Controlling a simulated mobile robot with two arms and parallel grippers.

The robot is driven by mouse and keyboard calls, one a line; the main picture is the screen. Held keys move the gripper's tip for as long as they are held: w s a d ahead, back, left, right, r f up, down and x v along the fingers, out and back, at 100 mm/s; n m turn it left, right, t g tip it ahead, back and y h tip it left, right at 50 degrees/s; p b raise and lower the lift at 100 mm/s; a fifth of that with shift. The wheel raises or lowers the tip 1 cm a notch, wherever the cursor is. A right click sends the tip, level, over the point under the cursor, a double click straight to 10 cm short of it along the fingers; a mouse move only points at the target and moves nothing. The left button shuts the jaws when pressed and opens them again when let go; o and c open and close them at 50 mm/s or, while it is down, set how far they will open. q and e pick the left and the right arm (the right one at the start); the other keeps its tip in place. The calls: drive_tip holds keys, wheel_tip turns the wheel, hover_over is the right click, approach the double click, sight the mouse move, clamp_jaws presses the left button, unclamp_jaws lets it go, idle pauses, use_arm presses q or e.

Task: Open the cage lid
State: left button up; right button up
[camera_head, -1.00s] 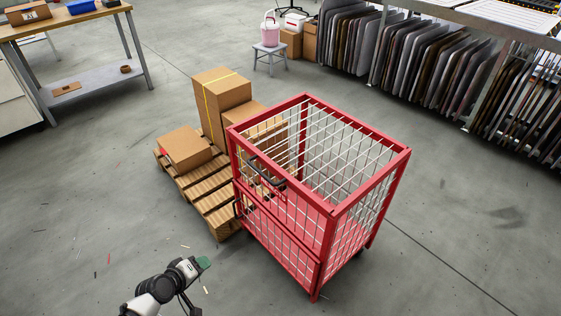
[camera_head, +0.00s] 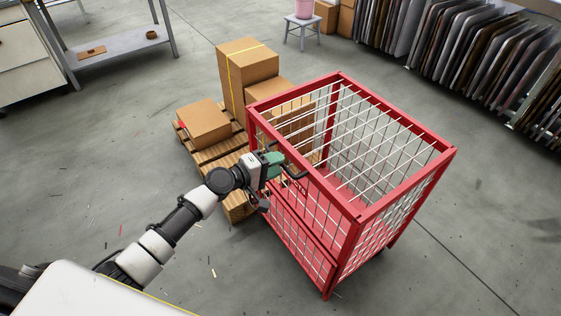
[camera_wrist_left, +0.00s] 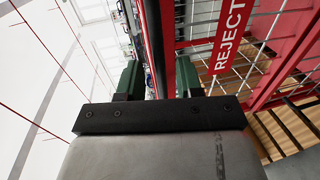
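The cage (camera_head: 318,262) has a red frame and pale wire mesh and stands on the floor right of centre. Its lid (camera_head: 397,113) lies flat and closed across the top, a red frame with thin bars. A black handle (camera_head: 297,174) sits on the side facing me, just below the top rail. My left gripper (camera_head: 275,164), with green fingers, is at this handle and partly covers it. In the left wrist view the fingers (camera_wrist_left: 158,76) stand apart, with a dark bar and red frame seen between them. Contact with the handle cannot be told. My right gripper is not in view.
A red REJECT sign (camera_wrist_left: 230,30) is on the cage in the left wrist view. A wooden pallet (camera_head: 208,157) with cardboard boxes (camera_head: 246,68) stands close behind the cage's left side. Racked panels (camera_head: 440,45) line the back right. Floor is clear at the right.

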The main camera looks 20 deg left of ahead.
use_arm(q)
drive_tip(key=shift+x, duration=1)
clamp_jaws()
